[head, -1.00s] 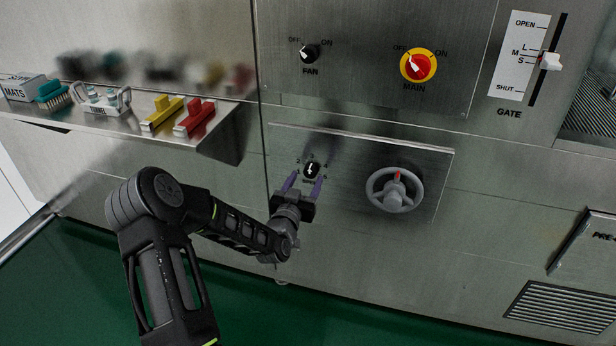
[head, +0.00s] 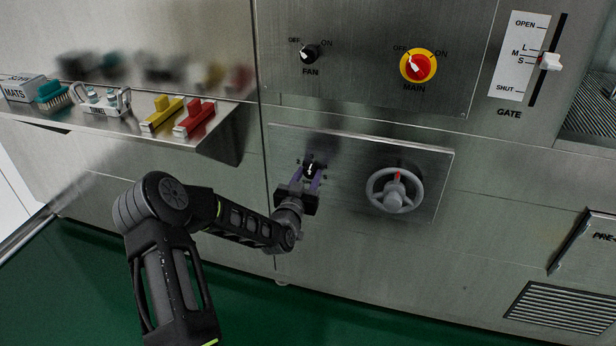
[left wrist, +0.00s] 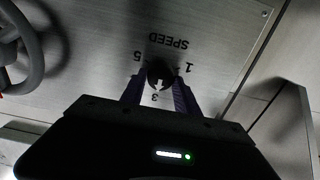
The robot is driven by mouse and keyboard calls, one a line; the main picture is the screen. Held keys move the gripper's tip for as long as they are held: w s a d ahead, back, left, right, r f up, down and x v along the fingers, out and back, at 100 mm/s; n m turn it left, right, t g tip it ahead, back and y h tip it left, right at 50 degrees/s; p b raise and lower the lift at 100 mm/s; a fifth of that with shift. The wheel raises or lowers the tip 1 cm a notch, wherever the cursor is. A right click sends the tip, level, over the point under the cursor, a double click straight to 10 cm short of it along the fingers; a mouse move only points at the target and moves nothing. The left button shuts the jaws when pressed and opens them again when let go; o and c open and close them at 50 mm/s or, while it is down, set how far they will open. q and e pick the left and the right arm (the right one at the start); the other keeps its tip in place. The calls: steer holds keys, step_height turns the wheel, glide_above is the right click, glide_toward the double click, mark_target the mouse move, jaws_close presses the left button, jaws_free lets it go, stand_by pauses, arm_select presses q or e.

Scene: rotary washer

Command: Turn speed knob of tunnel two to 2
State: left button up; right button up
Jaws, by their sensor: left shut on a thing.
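The speed knob (head: 312,170) is a small black dial with a white mark, on the lower steel panel left of the handwheel. My left gripper (head: 311,178) has its purple fingers closed around it from below and covers part of the scale. In the left wrist view the knob (left wrist: 160,75) sits between the fingertips of the left gripper (left wrist: 160,88), with SPEED, 1, 3 and 5 upside down around it. Its white mark lies on the side of the 3; its exact direction is hard to tell. No tunnel number is readable. My right gripper is not in view.
A grey handwheel (head: 395,190) stands out just right of the knob. Above are the FAN knob (head: 309,53), the red and yellow MAIN switch (head: 418,66) and the GATE slider (head: 550,61).

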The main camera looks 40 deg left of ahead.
arm_select(q)
jaws_close()
steer(key=shift+n, duration=0.3)
steer(key=n+b, duration=0.3)
steer(key=n, duration=0.1)
steer(key=shift+a+f+n, duration=0.1)
steer(key=shift+f+n, duration=0.05)
steer(key=shift+n, duration=0.25)
steer(key=n+b, duration=0.2)
steer(key=n, duration=0.1)
steer(key=shift+n, duration=0.3)
steer(key=shift+n+b, duration=0.55)
steer(key=shift+n, duration=0.85)
steer(key=shift+s+a, duration=0.1)
steer(key=o, duration=0.9)
jaws_free()
steer(key=shift+c, duration=0.2)
